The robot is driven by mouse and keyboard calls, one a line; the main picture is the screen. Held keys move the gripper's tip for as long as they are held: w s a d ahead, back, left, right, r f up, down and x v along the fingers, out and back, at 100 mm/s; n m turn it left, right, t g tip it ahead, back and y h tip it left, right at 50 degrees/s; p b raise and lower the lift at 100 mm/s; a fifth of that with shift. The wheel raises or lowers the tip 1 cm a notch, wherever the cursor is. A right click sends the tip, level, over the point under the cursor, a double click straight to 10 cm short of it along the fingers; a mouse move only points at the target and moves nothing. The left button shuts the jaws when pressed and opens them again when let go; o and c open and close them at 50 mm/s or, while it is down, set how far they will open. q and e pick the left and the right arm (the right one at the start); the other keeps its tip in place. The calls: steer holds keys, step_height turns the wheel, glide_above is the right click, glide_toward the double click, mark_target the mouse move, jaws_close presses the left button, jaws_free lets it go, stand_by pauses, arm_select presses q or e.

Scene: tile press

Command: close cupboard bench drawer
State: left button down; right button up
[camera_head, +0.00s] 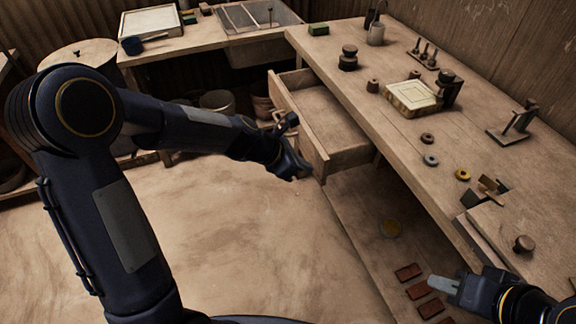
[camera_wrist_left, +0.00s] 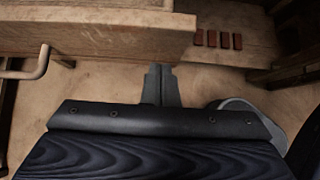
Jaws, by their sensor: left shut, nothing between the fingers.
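The cupboard bench drawer (camera_head: 335,122) is pulled well out of the bench, and its inside looks empty. Its wooden front panel (camera_head: 299,127) also shows in the left wrist view (camera_wrist_left: 110,32), with a pale bar handle (camera_wrist_left: 28,68) at the left. My left gripper (camera_head: 302,174) is shut and empty, close to the near end of the drawer front. Its closed fingertips show in the left wrist view (camera_wrist_left: 159,72), just below the panel's edge; I cannot tell whether they touch it. My right gripper (camera_head: 446,284) is low at the right, away from the drawer; its fingers are unclear.
The bench top (camera_head: 390,130) holds a framed tile (camera_head: 412,97), several small rings and dark stamps. Reddish tiles (camera_head: 417,290) lie on a lower surface near my right gripper. Pots (camera_head: 218,101) stand behind the left arm. The floor before the drawer is clear.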

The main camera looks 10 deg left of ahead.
mark_target(359, 144)
arm_select(q)
steer(key=shift+w+d, duration=0.35)
steer(key=shift+d, duration=0.15)
steer(key=shift+d, duration=0.1)
steer(key=shift+w+d+r+p, duration=0.1)
steer(key=shift+w+d+p, duration=0.15)
steer(key=shift+p, duration=0.1)
steer(key=w+d+p, duration=0.2)
steer(key=d, duration=0.2)
steer(key=w+d+p, duration=0.3)
steer(key=d, duration=0.1)
steer(key=w+d+p, duration=0.3)
steer(key=d, duration=0.1)
steer(key=shift+w+d, duration=0.15)
steer(key=shift+d, duration=0.1)
steer(key=shift+r, duration=0.1)
